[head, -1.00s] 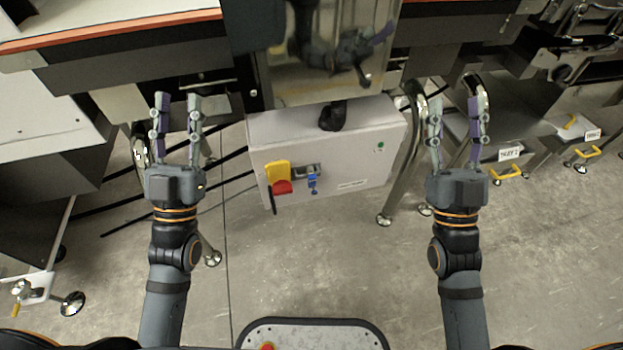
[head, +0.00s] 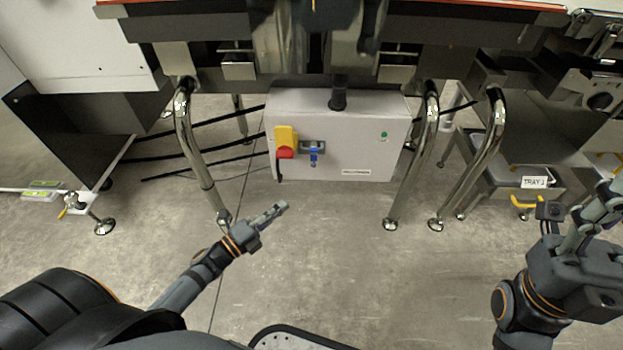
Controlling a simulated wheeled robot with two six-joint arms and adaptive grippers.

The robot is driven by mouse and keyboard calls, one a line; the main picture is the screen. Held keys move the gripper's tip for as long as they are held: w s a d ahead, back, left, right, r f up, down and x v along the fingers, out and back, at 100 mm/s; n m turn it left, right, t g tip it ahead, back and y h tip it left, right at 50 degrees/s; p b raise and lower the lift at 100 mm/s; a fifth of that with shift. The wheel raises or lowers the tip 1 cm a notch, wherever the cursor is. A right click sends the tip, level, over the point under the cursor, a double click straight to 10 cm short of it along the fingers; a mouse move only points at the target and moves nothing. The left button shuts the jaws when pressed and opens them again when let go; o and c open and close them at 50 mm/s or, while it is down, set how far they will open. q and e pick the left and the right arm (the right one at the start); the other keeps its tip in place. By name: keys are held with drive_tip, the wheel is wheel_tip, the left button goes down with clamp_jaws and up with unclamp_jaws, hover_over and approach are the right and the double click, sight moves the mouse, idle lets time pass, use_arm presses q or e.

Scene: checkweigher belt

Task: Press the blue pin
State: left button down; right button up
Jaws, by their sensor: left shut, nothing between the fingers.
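The blue pin (head: 314,155) is a small upright blue part on the front of a light grey control box (head: 360,155), set on a small grey bracket just right of a yellow and red switch (head: 285,142). My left gripper (head: 280,207) is shut and empty, in front of and below the box, pointing up and right; it is apart from the pin. My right gripper (head: 606,200) is at the right edge, well away from the box. Its fingers are partly cut off by the frame, so their opening is unclear.
Bright metal legs (head: 194,150) stand left of the box, and others (head: 427,160) stand right of it. Dark cables run off its left side. The conveyor frame (head: 180,25) hangs above. A tray labelled TRAY (head: 507,178) is at the right. The floor in front is clear.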

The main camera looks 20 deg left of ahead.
use_arm(q)
drive_tip(key=b, duration=0.3)
approach(314, 161)
drive_tip(key=shift+w+d, duration=1.8)
drive_tip(key=shift+d, duration=0.35)
drive_tip(key=shift+w+a+r, duration=0.1)
drive_tip(key=shift+w+a, duration=0.05)
drive_tip(key=shift+w, duration=0.45)
drive_tip(key=shift+w+a+r, duration=0.1)
drive_tip(key=shift+w+a, duration=0.1)
drive_tip(key=shift+w, duration=0.35)
